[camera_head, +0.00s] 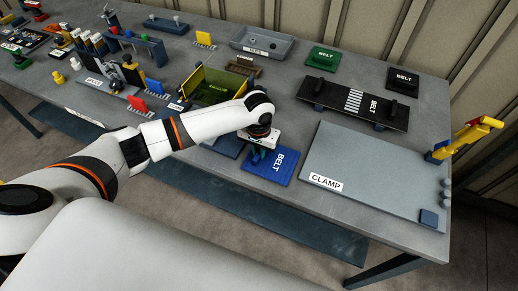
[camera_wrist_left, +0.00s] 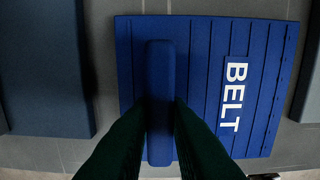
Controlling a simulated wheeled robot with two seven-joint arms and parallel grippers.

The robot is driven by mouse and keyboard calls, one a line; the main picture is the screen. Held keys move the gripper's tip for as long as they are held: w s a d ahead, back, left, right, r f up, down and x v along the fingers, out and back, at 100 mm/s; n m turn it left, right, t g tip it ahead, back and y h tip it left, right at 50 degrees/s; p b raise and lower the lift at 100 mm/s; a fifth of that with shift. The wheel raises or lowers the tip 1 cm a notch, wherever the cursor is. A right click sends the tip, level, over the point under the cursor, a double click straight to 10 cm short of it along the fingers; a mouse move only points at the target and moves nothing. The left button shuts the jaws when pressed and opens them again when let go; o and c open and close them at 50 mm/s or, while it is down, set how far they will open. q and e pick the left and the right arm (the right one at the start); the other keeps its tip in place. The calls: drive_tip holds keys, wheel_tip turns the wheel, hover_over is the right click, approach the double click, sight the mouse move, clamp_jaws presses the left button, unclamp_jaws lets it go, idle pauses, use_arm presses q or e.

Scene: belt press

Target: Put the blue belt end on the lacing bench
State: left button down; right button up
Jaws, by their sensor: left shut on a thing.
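The blue belt end (camera_head: 281,167) is a flat ribbed blue slab with a white BELT label, near the table's front edge. In the left wrist view the blue belt end (camera_wrist_left: 202,75) has a raised bar handle across it. My left gripper (camera_head: 258,149) is over its left part, and the dark fingers (camera_wrist_left: 160,115) are shut on that handle. I cannot tell whether the slab touches the table. No bench is labelled as the lacing bench; a large grey plate marked CLAMP (camera_head: 378,170) lies to the right. My right gripper is not in view.
A long dark board (camera_head: 340,101) with white stripes and a BELT label lies behind the plate. Green (camera_head: 323,58) and black (camera_head: 403,80) belt ends lie farther back. A yellow lever (camera_head: 467,138) stands at the plate's right edge. An olive box (camera_head: 214,86) stands behind my left arm.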

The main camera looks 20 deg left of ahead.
use_arm(q)
drive_tip(key=c, duration=1.5)
unclamp_jaws()
drive_tip(key=shift+f, duration=0.1)
drive_tip(key=shift+o, duration=0.7)
wheel_tip(320, 180, up, 12)
drive_tip(key=b, duration=0.1)
drive_tip(key=shift+s, duration=0.15)
